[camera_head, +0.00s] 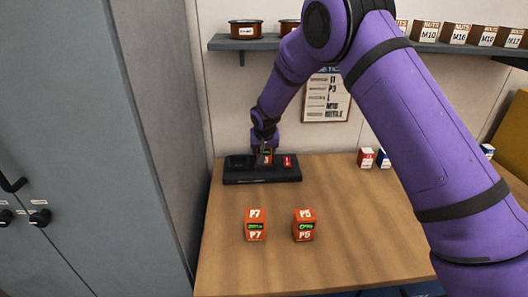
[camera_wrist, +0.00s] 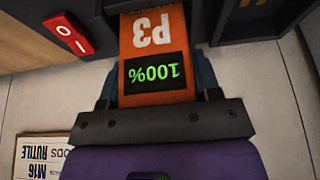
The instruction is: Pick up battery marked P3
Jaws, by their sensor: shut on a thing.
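The battery marked P3 (camera_wrist: 152,50) is orange, with a green 100% display, and shows upside down in the wrist view. My gripper (camera_wrist: 155,88) is shut on it, one finger on each side. In the head view my gripper (camera_head: 265,143) is at the black charger (camera_head: 262,179) at the back of the table, and the battery shows small below it. The battery's lower end is at the charger; I cannot tell whether it is still seated in a slot. The charger has a red switch (camera_head: 287,161), also seen in the wrist view (camera_wrist: 68,34).
Batteries P7 (camera_head: 255,225) and P5 (camera_head: 304,225) stand on the wooden table (camera_head: 350,245) in front. Small red and blue boxes (camera_head: 366,158) stand at the back right. A shelf (camera_head: 240,43) with bins hangs above, and a grey cabinet (camera_head: 95,150) stands left.

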